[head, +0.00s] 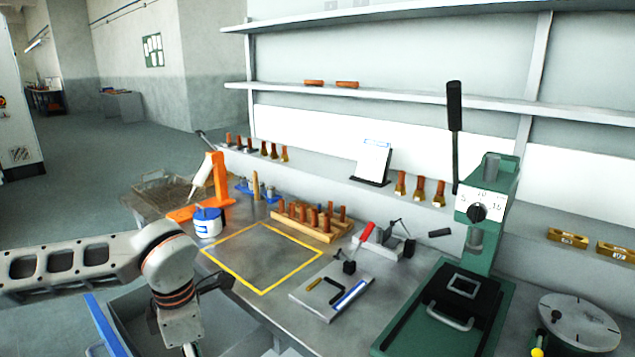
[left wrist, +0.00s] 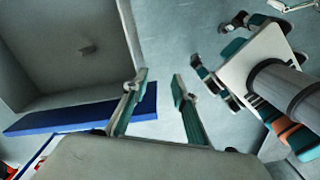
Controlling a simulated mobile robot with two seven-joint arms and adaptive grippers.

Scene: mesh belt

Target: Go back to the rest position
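My left arm comes in from the left in the head view, bent down at the wrist in front of the workbench (head: 262,257). Its gripper hangs near the bottom edge there, with its fingertips not clearly shown. In the left wrist view the two fingers of my left gripper (left wrist: 160,88) stand apart with nothing between them. My right gripper is in neither view.
A blue-edged grey bin (head: 107,325) lies below the bench by my left arm. On the bench are a white tub (head: 207,223), an orange stand (head: 219,180), a wooden peg rack (head: 292,224) and a green press (head: 487,222). The yellow-framed area is bare.

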